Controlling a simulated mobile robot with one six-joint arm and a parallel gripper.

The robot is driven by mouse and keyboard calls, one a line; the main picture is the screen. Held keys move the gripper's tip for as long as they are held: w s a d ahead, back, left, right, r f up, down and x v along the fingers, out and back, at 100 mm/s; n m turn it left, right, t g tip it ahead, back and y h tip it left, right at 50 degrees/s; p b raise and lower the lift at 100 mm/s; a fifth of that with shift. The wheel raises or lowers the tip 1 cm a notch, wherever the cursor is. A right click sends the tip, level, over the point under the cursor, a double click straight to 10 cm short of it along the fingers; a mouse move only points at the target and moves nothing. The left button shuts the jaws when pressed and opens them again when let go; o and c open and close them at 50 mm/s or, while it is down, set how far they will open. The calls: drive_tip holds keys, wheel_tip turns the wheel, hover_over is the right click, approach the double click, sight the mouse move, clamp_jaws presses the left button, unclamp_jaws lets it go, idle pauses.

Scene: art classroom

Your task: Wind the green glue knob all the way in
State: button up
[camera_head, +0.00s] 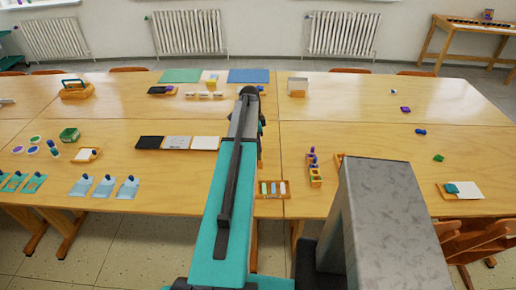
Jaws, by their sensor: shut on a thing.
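My teal and grey arm reaches forward over the middle of the table and ends in a dark joint. My gripper is hidden behind the arm, so neither its fingers nor what they touch can be seen. An orange tray (271,196) at the table's front edge, just right of my arm, holds small stick-like pieces. One is a pale green stick (264,188), with a whitish one and a blue one beside it. They may be glue sticks, but they are too small to tell. No green glue knob can be made out clearly.
An orange rack (315,176) with purple pieces stands right of the tray. Black, grey and white panels (178,142) lie left of my arm. Blue cards (104,187) lie at the front left. The right table (380,120) has much free room around a few small pieces.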

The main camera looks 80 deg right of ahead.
drive_tip(key=shift+n, duration=1.2)
drive_tip(key=o, duration=1.5)
drive_tip(key=shift+m, duration=0.3)
drive_tip(key=m, duration=0.4)
drive_tip(key=shift+m, duration=0.4)
drive_tip(key=shift+m+y, duration=0.5)
drive_tip(key=shift+m, duration=2.6)
